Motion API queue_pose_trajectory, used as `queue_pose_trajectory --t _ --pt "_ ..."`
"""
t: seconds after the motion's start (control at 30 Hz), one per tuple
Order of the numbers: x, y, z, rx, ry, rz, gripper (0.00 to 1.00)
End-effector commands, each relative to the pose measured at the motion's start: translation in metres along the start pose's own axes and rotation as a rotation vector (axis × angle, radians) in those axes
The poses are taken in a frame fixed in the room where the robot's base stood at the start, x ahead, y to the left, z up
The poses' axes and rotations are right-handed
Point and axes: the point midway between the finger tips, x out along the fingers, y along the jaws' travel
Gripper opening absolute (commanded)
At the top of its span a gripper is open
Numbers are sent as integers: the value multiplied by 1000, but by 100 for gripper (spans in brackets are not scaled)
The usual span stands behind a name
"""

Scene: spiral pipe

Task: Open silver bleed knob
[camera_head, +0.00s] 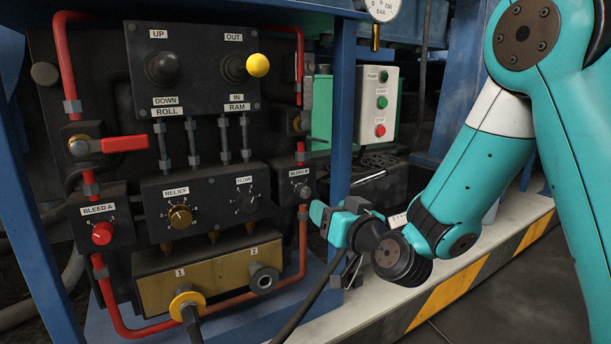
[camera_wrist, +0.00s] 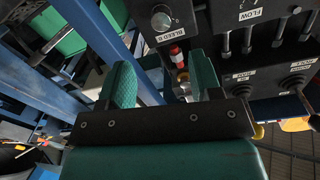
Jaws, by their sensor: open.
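The silver bleed knob (camera_head: 303,191) sits on the small black BLEED B box (camera_head: 294,177) at the right of the valve panel. In the wrist view the knob (camera_wrist: 161,19) shows at the top, beyond my fingertips, with its BLEED B label beside it. My gripper (camera_head: 336,211) is in front of and to the lower right of the knob in the head view. Its green fingers are open and empty, and they look apart from the knob. In the wrist view the gap between the fingers (camera_wrist: 164,80) lies below the knob.
A red pipe (camera_head: 302,245) runs below the BLEED B box. A blue post (camera_head: 342,110) stands close to my gripper. The red BLEED A knob (camera_head: 102,233), the RELIEF knob (camera_head: 180,216), the FLOW knob (camera_head: 246,203) and a yellow-tipped lever (camera_head: 257,65) are on the panel.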

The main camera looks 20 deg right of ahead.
Motion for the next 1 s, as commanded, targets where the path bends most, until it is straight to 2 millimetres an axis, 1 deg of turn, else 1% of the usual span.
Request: queue_pose_trajectory --t 0.03,0.2,0.5,0.73,1.0 --pt "10 -3 -6 1 -4 -4 58" --pt "38 -3 -7 0 -3 -4 58" --pt "78 -4 -6 -1 -3 -5 58" --pt "98 -3 -5 -1 -1 -4 58" --pt "106 -2 0 -1 0 -4 58"
